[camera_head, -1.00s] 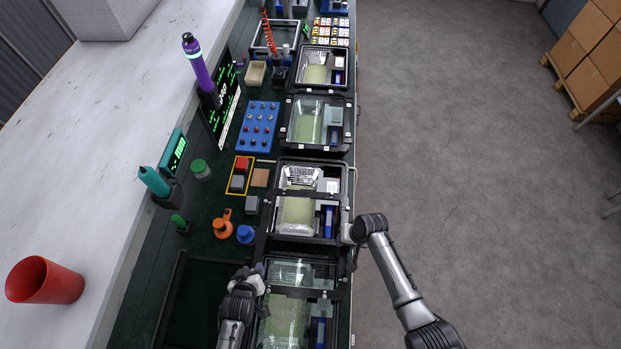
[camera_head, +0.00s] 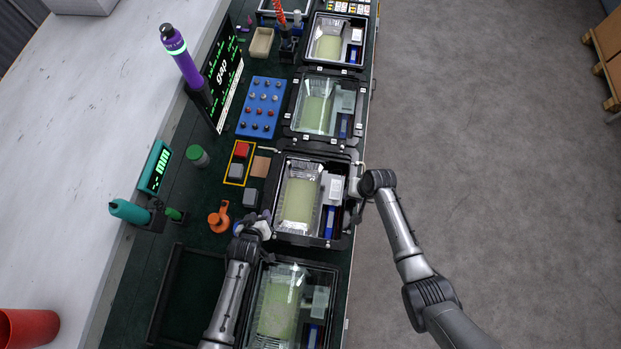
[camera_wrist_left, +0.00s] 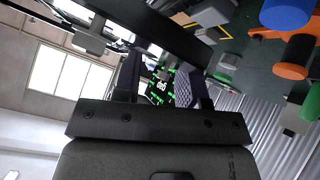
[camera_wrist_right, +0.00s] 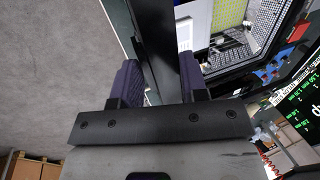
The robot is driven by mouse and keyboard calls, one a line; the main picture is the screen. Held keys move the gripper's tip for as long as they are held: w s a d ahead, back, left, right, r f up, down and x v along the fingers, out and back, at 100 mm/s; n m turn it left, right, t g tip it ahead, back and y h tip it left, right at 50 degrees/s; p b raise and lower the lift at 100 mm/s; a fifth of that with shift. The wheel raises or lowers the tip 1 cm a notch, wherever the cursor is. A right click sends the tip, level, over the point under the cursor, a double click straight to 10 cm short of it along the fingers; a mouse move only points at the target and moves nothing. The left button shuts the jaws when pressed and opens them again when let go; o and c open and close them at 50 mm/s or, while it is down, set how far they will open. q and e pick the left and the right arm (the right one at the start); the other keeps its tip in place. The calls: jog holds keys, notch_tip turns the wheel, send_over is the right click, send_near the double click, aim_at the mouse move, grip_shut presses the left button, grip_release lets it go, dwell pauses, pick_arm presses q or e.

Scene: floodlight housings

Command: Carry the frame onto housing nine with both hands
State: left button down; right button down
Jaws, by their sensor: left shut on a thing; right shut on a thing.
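The black frame (camera_head: 303,240) is held by both my grippers, over or around the open housing (camera_head: 300,198) in the middle of the row. I cannot tell whether it touches the housing, and no number is readable. My left gripper (camera_head: 262,226) is shut on the frame's left side. The left wrist view shows the dark frame bar (camera_wrist_left: 165,28) at the fingers (camera_wrist_left: 160,85). My right gripper (camera_head: 356,189) is shut on the frame's right side. The right wrist view shows the bar (camera_wrist_right: 155,40) between the fingers (camera_wrist_right: 163,85), with the lit housing interior (camera_wrist_right: 230,18) beyond.
Glass-covered housings stand nearer (camera_head: 283,305) and farther (camera_head: 317,105). Left are an orange part (camera_head: 219,219), a grey block (camera_head: 250,197), red and grey buttons (camera_head: 239,160), a blue peg board (camera_head: 262,107) and an empty black tray (camera_head: 185,300).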

pick_arm(q)
jog(key=shift+a, duration=0.35)
pick_arm(e)
jog(key=shift+d, duration=0.3)
pick_arm(q)
jog(key=shift+f, duration=0.2)
pick_arm(e)
jog(key=shift+f, duration=0.25)
